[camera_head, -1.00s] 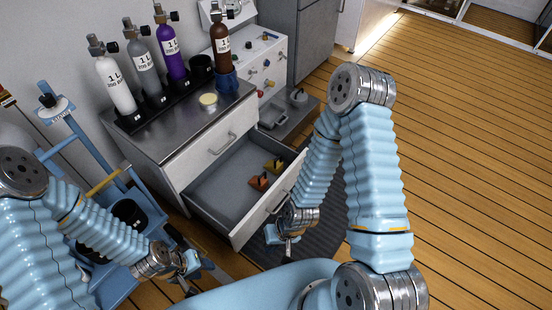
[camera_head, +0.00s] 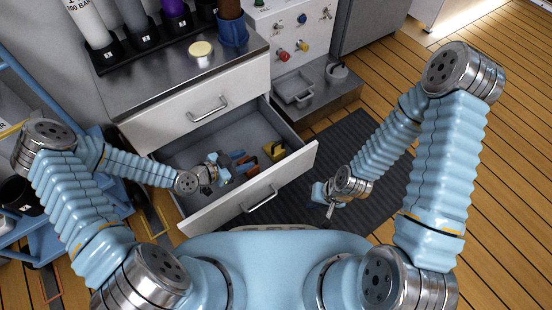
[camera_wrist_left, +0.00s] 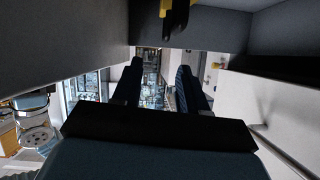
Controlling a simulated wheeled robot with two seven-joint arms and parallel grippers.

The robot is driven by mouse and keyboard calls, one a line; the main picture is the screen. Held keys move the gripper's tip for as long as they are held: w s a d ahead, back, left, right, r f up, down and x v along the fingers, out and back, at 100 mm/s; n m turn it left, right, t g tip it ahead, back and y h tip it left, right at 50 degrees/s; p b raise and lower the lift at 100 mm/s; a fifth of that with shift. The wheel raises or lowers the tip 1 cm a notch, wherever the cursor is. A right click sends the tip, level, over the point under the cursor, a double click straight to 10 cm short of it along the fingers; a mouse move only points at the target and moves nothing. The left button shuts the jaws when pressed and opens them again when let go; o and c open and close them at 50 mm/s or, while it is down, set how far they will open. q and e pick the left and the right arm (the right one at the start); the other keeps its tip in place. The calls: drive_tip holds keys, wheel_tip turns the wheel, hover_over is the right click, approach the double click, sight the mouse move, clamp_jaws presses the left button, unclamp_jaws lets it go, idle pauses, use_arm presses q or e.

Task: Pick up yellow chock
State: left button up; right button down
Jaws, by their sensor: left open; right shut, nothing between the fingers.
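The yellow chock (camera_head: 274,151), with a dark part on it, lies in the open drawer (camera_head: 190,154), near its right end. A yellow and black piece at the top of the left wrist view, probably this chock (camera_wrist_left: 178,12), lies beyond the fingers. My right gripper (camera_head: 325,198) is shut and empty, outside the drawer.
The drawer front (camera_head: 245,190) stands between the chocks and my body. The metal cabinet top (camera_head: 150,83) above holds several gas bottles and a yellow round object (camera_head: 201,48). A dark mat (camera_head: 350,140) covers the floor on the right. A blue trolley (camera_head: 40,235) stands at the left.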

sight(273, 146)
use_arm(q)
drive_tip(key=shift+m+t, duration=0.3)
drive_tip(key=shift+m, duration=0.1)
drive_tip(key=x, duration=0.4)
drive_tip(key=b+x, duration=0.1)
drive_tip(key=x, duration=0.9)
drive_tip(key=shift+w+a, duration=0.25)
drive_tip(key=shift+a, duration=0.05)
clamp_jaws()
idle(0.4)
